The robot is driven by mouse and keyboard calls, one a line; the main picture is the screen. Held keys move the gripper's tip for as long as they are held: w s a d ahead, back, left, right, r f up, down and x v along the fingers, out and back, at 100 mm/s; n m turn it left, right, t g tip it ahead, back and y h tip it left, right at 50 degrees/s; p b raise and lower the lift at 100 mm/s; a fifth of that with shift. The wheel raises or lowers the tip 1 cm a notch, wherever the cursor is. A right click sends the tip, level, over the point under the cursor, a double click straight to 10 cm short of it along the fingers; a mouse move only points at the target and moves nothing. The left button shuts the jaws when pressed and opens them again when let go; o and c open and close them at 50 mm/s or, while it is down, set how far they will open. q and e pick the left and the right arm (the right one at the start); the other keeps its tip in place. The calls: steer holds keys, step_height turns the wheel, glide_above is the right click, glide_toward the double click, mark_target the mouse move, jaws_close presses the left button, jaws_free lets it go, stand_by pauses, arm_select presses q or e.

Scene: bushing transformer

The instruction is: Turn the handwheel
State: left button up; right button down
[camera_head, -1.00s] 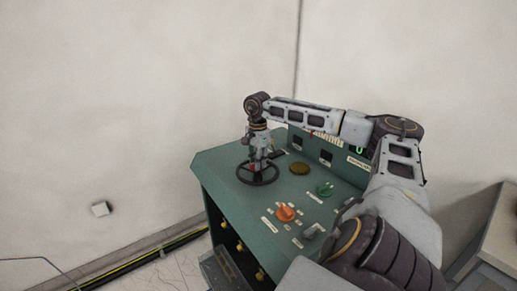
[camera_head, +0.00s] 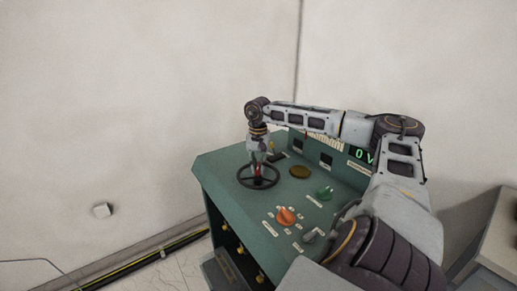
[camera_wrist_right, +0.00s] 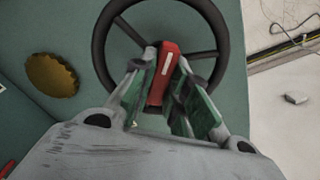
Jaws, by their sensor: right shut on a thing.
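The handwheel is a black spoked ring (camera_head: 258,187) lying flat on the left end of the green desk's top; it also shows in the right wrist view (camera_wrist_right: 101,48). A red piece with a pale stripe (camera_wrist_right: 166,68) stands at its hub. My right gripper (camera_head: 258,161) points down over the hub. In the right wrist view its two green-padded fingers (camera_wrist_right: 160,75) close around the red piece from both sides. The rim is clear of the fingers. My left gripper is in neither view.
The green desk (camera_head: 233,204) also carries an orange knob (camera_head: 286,216), a green knob (camera_head: 325,193) and a brown-yellow round part (camera_head: 299,172). A display (camera_head: 364,155) reads "0 V". A grey table (camera_head: 497,245) stands at the right.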

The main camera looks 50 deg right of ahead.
steer(key=shift+w+r+n, duration=0.1)
steer(key=shift+r+n, duration=0.2)
steer(key=shift+n, duration=1.3)
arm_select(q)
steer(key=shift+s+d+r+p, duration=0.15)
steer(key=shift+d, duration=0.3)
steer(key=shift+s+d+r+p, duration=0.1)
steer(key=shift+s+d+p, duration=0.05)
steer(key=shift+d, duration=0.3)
arm_select(e)
steer(key=shift+n, duration=1.2)
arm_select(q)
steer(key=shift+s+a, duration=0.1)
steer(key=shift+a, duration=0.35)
arm_select(e)
steer(key=c, duration=1.8)
jaws_free()
steer(key=o, duration=0.4)
steer(key=shift+s+a, duration=0.15)
steer(key=shift+s, duration=0.05)
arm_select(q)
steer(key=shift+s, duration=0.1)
arm_select(e)
steer(key=shift+f, duration=0.15)
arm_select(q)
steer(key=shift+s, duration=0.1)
arm_select(e)
steer(key=shift+w, duration=0.1)
